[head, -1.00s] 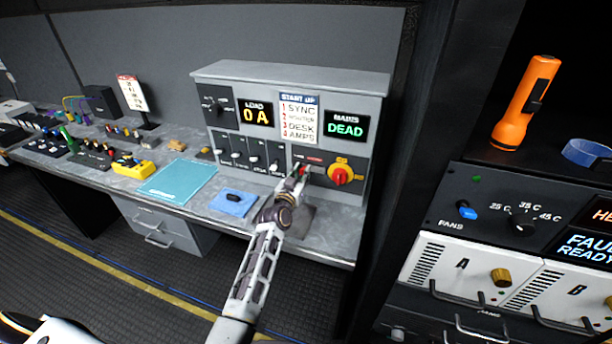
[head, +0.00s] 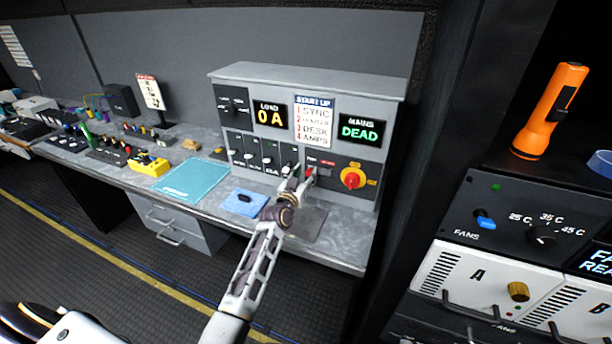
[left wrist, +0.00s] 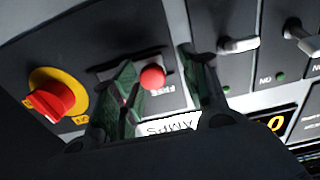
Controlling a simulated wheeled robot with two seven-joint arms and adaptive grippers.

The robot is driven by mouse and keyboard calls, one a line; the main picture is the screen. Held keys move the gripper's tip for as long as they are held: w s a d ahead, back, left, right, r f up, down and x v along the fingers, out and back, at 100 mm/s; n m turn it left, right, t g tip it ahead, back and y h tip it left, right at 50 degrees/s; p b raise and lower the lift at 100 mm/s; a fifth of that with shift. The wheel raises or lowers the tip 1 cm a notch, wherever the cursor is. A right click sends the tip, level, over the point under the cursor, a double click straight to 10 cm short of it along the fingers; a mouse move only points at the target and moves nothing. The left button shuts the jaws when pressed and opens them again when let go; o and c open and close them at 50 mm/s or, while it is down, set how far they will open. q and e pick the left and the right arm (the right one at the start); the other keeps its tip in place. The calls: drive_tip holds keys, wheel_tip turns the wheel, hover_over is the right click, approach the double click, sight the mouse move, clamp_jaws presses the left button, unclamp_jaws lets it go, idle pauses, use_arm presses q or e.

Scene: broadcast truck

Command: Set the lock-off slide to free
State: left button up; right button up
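The lock-off slide is a small red knob (left wrist: 152,77) in a dark slot on the grey power panel (head: 300,83). In the left wrist view, which looks tilted and nearly upside down, the word FREE is printed beside it. My left gripper (left wrist: 158,62) is open, with its green-padded fingers on either side of the knob in the picture. The knob looks closer to one finger; I cannot tell whether they touch. In the head view the left gripper (head: 301,178) is at the panel's lower front and partly hides the slide. My right gripper is not in view.
A red rotary switch (head: 353,179) on a yellow plate sits just right of the slide. Several toggle switches (head: 268,158) are to its left. A dark equipment rack (head: 515,225) stands at right.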

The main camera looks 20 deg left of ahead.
use_arm(q)
drive_tip(key=shift+s+d, duration=0.1)
drive_tip(key=shift+d, duration=0.05)
drive_tip(key=s, duration=1.1)
drive_tip(key=shift+s+a, duration=0.25)
drive_tip(key=shift+s, duration=0.15)
idle(0.4)
idle(0.5)
